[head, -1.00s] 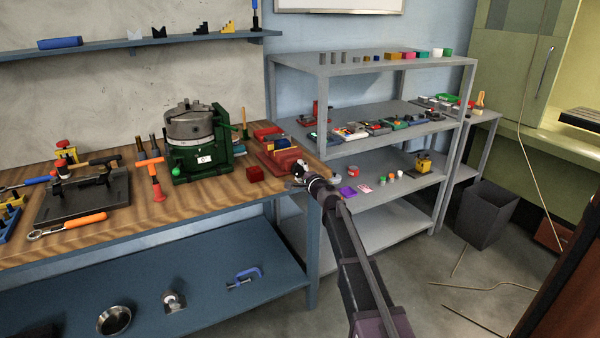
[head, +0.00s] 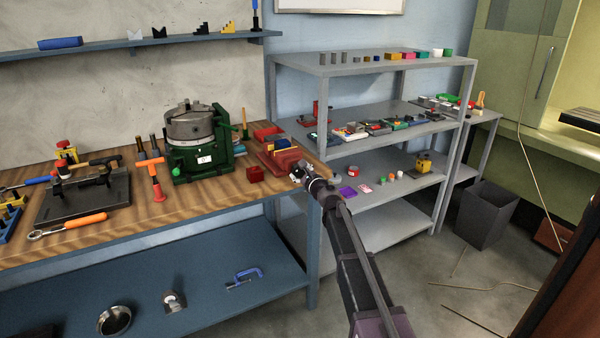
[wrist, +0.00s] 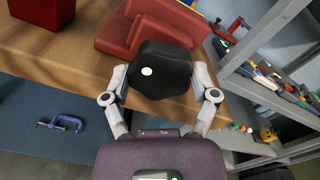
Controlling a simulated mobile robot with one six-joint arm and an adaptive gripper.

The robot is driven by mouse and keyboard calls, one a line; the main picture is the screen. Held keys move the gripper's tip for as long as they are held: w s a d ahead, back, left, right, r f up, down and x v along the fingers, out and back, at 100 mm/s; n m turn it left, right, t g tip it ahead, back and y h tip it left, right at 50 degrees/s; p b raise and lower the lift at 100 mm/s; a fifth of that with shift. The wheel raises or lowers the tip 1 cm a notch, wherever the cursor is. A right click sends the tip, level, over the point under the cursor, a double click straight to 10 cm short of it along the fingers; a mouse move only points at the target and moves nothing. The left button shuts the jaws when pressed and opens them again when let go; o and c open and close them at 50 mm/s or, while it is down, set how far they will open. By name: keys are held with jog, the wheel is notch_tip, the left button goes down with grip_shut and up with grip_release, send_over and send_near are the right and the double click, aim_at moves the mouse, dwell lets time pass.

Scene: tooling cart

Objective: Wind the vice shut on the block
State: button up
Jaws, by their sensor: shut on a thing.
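The red vice (head: 283,160) sits at the right end of the wooden bench; its red body also shows in the wrist view (wrist: 125,38). Its black hand knob (wrist: 160,70) with a white dot faces my gripper. My gripper (wrist: 163,82) is shut around the knob, one finger on each side. In the head view my gripper (head: 298,174) is at the bench's right edge, in front of the vice. A small dark blue and yellow item (head: 280,144) shows at the vice's top; whether the jaws touch it is too small to tell.
A red cube (head: 255,174) stands on the bench left of the vice. A green machine with a grey chuck (head: 190,125) stands behind it. A grey shelf rack (head: 395,65) with many small parts is close on the right. A blue clamp (head: 245,276) lies on the lower shelf.

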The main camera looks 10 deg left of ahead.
jog(key=shift+w+m, duration=0.1)
jog(key=shift+m, duration=0.5)
jog(key=o, duration=1)
jog(key=v, duration=1.2)
